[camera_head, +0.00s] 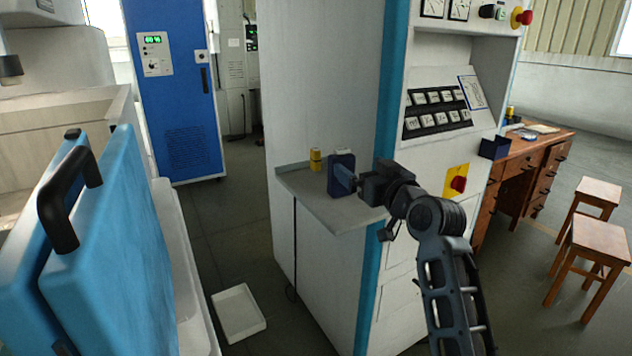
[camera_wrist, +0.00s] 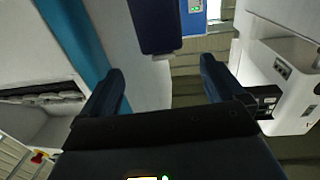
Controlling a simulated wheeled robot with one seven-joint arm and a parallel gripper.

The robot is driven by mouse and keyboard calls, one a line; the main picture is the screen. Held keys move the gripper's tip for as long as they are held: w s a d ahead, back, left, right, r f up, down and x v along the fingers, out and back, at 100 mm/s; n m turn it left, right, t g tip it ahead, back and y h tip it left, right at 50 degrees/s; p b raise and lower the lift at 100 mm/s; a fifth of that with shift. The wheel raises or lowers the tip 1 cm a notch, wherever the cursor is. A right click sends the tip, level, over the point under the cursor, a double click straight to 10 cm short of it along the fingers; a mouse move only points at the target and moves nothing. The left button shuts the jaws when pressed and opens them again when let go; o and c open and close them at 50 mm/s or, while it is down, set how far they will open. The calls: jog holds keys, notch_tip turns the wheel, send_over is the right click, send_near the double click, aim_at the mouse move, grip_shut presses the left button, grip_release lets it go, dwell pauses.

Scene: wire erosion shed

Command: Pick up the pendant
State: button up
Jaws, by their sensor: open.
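The pendant is most likely the dark blue box (camera_head: 341,162) standing upright on the small grey shelf (camera_head: 340,215) of the machine cabinet. My gripper (camera_head: 347,180) reaches in from the right at shelf height, and a blue finger overlaps the pendant in the head view. In the wrist view the pendant (camera_wrist: 155,25) shows at the top, ahead of the gap between the open fingers (camera_wrist: 162,70). The gap is empty there. Whether a finger touches the pendant cannot be told; its lower part is partly hidden in the head view.
A small yellow cylinder (camera_head: 316,160) stands on the shelf left of the pendant. The cabinet wall (camera_head: 320,80) rises behind, with a button panel (camera_head: 436,110) to the right. A white tray (camera_head: 239,312) lies on the floor. A desk (camera_head: 525,160) and stools (camera_head: 590,250) stand at right.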

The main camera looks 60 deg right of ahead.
aim_at(346, 157)
jog(key=p+x, duration=0.1)
jog(key=x, duration=0.6)
jog(key=shift+w+p, duration=0.25)
jog(key=shift+p, duration=0.15)
jog(key=shift+c, duration=0.2)
jog(key=shift+r, duration=0.1)
jog(key=c, duration=1.6)
